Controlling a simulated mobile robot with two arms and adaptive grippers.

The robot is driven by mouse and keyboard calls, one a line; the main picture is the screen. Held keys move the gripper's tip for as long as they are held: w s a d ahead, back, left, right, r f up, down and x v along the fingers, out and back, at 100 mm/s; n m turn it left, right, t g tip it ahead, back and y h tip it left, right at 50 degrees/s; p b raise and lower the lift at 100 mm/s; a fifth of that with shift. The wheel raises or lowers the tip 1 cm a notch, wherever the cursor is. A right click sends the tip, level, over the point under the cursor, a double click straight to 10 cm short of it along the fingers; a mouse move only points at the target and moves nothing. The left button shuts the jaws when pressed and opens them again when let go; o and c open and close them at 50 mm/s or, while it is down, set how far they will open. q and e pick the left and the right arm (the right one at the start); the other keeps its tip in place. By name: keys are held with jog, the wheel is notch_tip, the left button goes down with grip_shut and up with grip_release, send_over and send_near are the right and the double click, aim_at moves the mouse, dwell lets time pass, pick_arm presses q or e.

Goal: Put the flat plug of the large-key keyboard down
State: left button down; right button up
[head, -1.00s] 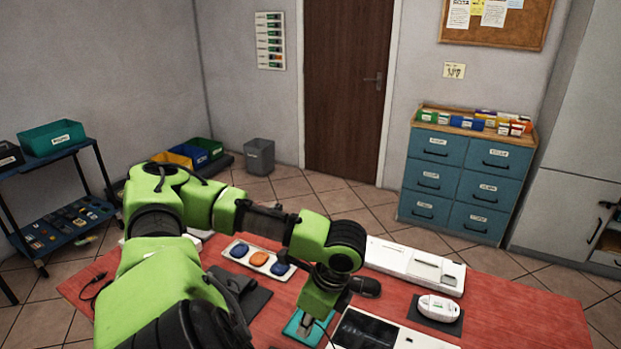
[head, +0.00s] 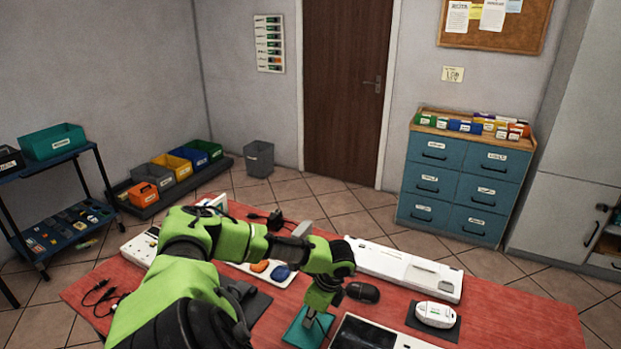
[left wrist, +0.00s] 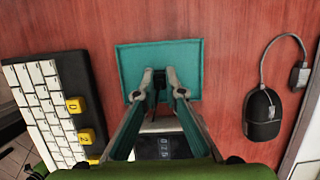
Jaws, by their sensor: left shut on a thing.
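My left gripper (head: 318,308) is over the teal mat (head: 295,334) near the table's front edge. In the left wrist view its fingertips (left wrist: 160,82) are shut on a small dark plug (left wrist: 159,77), seen against the lower middle of the teal mat (left wrist: 185,55). I cannot tell whether the plug touches the mat. The fingers hide part of it. A keyboard with large white and yellow keys (left wrist: 40,95) lies left of the mat in the wrist view. My right gripper is not in view.
A black mouse (head: 362,292) lies right of the gripper; its cable and plug (left wrist: 299,77) show in the wrist view. A long white device (head: 400,268) and a white mouse (head: 435,312) on a dark pad are further right. Red table (head: 520,325) is clear at far right.

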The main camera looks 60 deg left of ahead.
pick_arm(q)
jog(key=shift+f, duration=0.3)
jog(key=shift+f, duration=0.1)
jog(key=c, duration=2.1)
grip_release()
jog(key=b+v, duration=0.2)
jog(key=v, duration=1)
jog(key=shift+a, duration=0.1)
